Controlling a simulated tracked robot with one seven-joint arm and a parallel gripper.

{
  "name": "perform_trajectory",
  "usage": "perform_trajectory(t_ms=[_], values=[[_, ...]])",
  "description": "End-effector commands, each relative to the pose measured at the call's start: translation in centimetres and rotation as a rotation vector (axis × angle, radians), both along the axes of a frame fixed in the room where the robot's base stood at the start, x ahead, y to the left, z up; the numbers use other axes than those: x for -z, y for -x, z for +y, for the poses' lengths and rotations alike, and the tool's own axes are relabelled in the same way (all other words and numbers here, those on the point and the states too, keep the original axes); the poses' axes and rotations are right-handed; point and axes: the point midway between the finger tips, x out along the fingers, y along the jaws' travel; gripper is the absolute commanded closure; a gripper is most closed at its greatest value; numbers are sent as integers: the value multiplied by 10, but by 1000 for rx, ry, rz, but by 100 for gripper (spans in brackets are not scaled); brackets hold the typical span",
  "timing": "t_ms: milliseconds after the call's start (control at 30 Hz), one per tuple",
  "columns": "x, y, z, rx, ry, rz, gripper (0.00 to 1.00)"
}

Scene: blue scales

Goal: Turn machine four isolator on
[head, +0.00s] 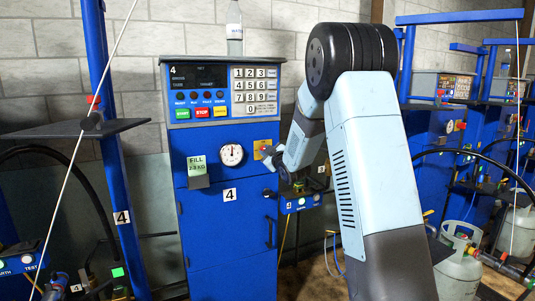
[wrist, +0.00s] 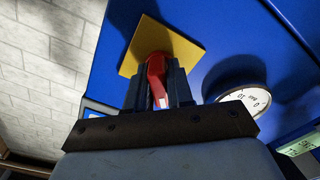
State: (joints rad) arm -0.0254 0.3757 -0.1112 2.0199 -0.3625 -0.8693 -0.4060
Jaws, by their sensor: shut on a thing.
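The blue machine marked 4 (head: 228,240) stands upright in the middle of the head view. Its isolator is a red handle (wrist: 155,66) on a yellow square plate (wrist: 182,45), in the upper middle of the wrist view. The yellow plate also shows in the head view (head: 261,145), right of the dial, partly hidden by my arm. My gripper (wrist: 158,80) is at the isolator with its two dark fingers shut on the red handle. The handle's on or off position cannot be told. In the head view my gripper (head: 275,166) is small and partly hidden.
A round dial (head: 231,155) sits just left of the isolator and also shows close by in the wrist view (wrist: 246,97). Above are the keypad (head: 256,91) and coloured buttons (head: 201,112). A gas cylinder (head: 458,262) stands at right.

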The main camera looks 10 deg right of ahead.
Motion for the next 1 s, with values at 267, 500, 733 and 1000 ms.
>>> perform_trajectory(t_ms=[267,500,733,1000], values=[[6,1,-2,4,-257,63,100],[6,1,-2,3,-454,102,100],[5,1,-2,4,-591,130,100],[5,1,-2,4,-674,145,100]])
